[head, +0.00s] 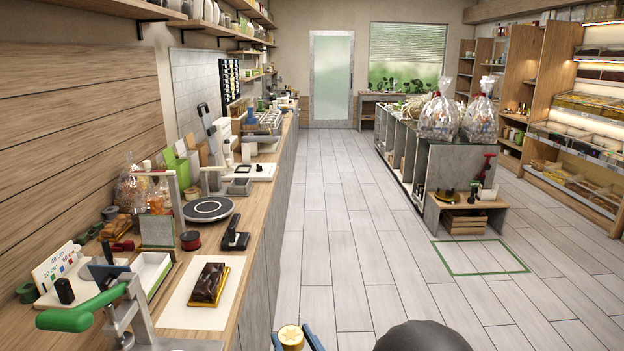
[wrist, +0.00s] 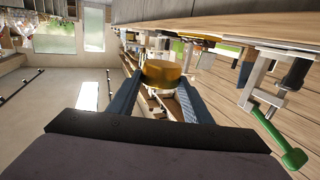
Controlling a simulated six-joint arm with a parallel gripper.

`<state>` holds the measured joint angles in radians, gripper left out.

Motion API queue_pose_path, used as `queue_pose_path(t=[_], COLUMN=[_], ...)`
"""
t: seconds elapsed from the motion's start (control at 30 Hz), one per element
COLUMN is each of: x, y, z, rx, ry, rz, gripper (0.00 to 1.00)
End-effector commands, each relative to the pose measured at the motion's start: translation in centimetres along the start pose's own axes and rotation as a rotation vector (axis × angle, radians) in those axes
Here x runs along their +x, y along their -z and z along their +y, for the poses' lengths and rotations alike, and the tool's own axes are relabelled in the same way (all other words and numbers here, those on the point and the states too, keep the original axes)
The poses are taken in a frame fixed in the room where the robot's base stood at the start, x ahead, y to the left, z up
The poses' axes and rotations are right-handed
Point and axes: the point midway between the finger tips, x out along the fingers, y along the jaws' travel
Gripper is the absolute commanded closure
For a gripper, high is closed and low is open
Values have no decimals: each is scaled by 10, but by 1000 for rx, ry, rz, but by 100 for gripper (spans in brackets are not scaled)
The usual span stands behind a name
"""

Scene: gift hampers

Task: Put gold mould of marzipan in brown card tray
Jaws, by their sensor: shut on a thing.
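The gold mould of marzipan (head: 291,338) shows at the bottom edge of the head view, a round gold piece with a patterned top. My gripper (head: 297,341) is shut on it, with one blue finger on each side. In the wrist view the gold mould (wrist: 161,73) sits between the fingertips of my gripper (wrist: 160,85). It is held off the counter, over the aisle side. A dark brown, glossy oblong thing with a gold base (head: 208,283) lies on the counter; I cannot tell whether it is the brown card tray.
The oblong thing lies on a cream sheet (head: 188,316). A green-handled press (head: 82,318) stands left of it, a black stapler (head: 235,236) and a round turntable (head: 208,210) behind it. The wooden counter (head: 262,196) is crowded farther back. The floor aisle (head: 345,230) is clear.

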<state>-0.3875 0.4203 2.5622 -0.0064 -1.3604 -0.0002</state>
Motion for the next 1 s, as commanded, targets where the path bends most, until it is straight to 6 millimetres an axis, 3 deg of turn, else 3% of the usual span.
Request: queue_pose_path(t=[0.2, 0.5, 0.77, 1.0], x=[-15, -50, -72, -76], y=[-40, -77, -84, -83], z=[49, 116, 159, 168], rx=[6, 15, 20, 21], ry=[-109, -267, -374, -395], rz=[-7, -5, 2, 2], gripper=[82, 82, 82, 82])
